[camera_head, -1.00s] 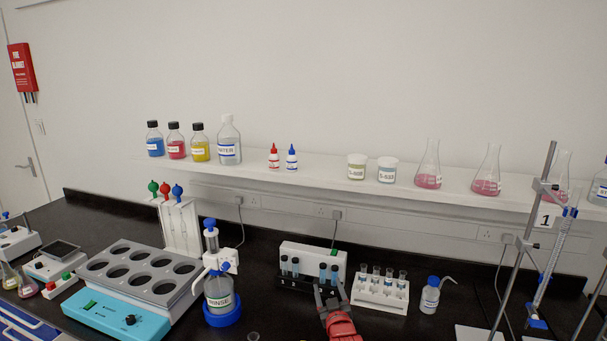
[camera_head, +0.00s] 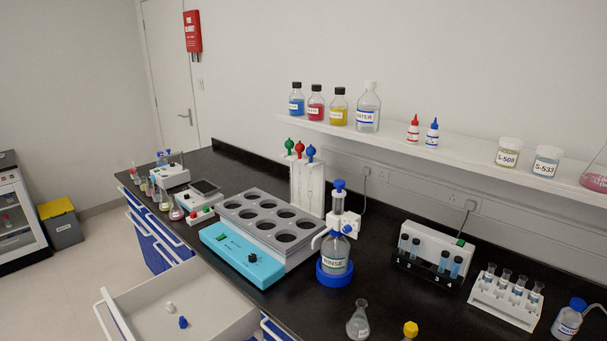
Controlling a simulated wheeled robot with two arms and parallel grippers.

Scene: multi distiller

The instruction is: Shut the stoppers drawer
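A pulled-out white drawer (camera_head: 215,296) juts from the front of the bench at the lower left of the head view. A white stopper (camera_head: 170,308) and a blue stopper (camera_head: 183,322) lie on its floor. Its pale handle (camera_head: 102,318) is on the left, outer side, and part of the drawer is cut off by the bottom edge of the picture. Neither of my grippers shows in this view.
Other blue drawer fronts (camera_head: 150,236) line the bench left of the open drawer. Free floor (camera_head: 100,250) lies left of the bench.

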